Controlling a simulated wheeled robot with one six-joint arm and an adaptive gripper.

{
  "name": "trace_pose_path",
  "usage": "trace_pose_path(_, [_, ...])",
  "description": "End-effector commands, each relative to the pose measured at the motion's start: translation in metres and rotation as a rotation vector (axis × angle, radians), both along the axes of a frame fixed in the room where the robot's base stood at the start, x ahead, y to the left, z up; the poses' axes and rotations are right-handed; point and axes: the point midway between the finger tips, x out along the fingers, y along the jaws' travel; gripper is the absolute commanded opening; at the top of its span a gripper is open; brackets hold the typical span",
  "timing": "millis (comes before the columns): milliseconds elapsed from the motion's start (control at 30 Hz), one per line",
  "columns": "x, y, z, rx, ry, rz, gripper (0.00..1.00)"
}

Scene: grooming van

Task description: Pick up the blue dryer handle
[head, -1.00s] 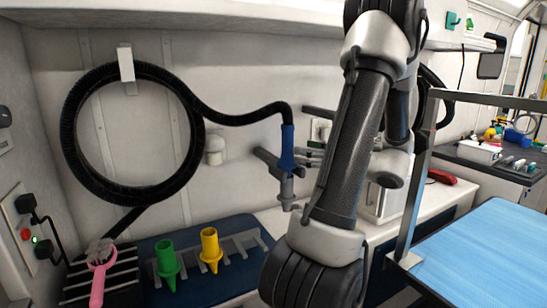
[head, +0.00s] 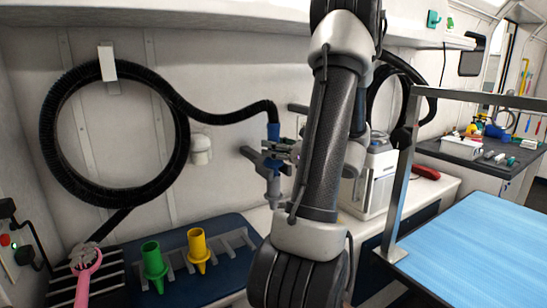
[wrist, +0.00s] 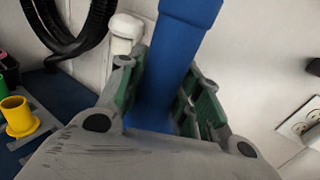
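The blue dryer handle (head: 273,131) hangs upright at the end of a black hose, in a grey wall holder (head: 262,162). My gripper (head: 280,150) is at the handle in the head view, partly hidden by my arm. In the wrist view the handle (wrist: 180,50) runs between the green-padded fingers of my gripper (wrist: 165,95). The left pad lies right along the handle's edge. I cannot tell whether the right pads touch it or whether the fingers are closed on it.
The black hose (head: 55,150) loops on the wall. A white boxy machine (head: 370,185) and a blue-topped table with a metal post (head: 404,170) are at the right.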

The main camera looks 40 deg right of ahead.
Motion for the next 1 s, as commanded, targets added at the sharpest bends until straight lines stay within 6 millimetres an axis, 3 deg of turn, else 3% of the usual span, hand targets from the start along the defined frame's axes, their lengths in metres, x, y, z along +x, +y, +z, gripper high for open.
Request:
trace_pose_path(33, [0.000, 0.000, 0.000, 0.000, 0.000, -0.001, 0.15])
trace_pose_path(100, [0.000, 0.000, 0.000, 0.000, 0.000, -0.001, 0.06])
trace_pose_path(467, [-0.002, 0.000, 0.005, -0.001, -0.001, 0.000, 0.05])
trace_pose_path(667, [-0.004, 0.001, 0.026, -0.005, -0.003, 0.002, 0.05])
trace_pose_path(900, [-0.004, 0.001, 0.070, -0.008, -0.003, 0.002, 0.05])
trace_pose_path(1000, [-0.021, 0.004, 0.071, 0.001, -0.001, -0.002, 0.05])
